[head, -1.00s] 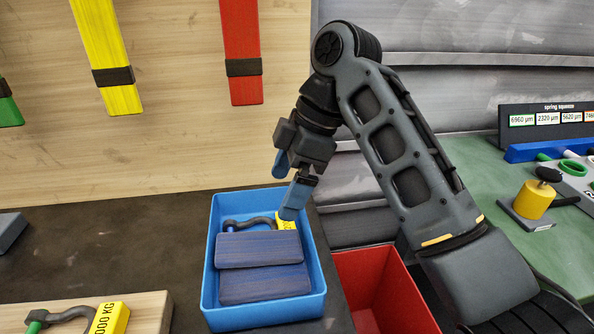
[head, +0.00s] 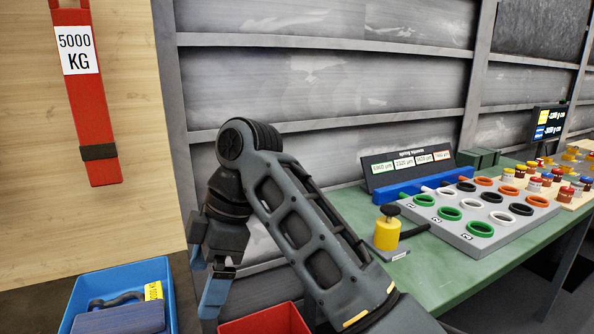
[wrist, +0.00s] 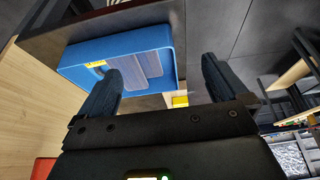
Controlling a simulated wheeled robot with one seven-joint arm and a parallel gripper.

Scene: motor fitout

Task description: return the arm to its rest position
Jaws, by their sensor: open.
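My gripper (head: 206,286) hangs with its blue fingers pointing down, to the right of the blue bin (head: 72,300). In the wrist view its two fingers (wrist: 165,82) are spread wide with nothing between them. The blue bin (wrist: 170,42) also shows in the wrist view, beyond the left finger. It holds blue-grey blocks (head: 122,320) and a dark shackle (head: 116,299) with a yellow tag (head: 153,291). My arm rises bent at the elbow in the head view.
A red bin (head: 265,322) stands low beside my arm. On the right, a green table (head: 364,218) bears a grey board with coloured rings (head: 480,229) and a yellow cylinder (head: 387,234). A red strap (head: 85,115) hangs on the wooden wall at left.

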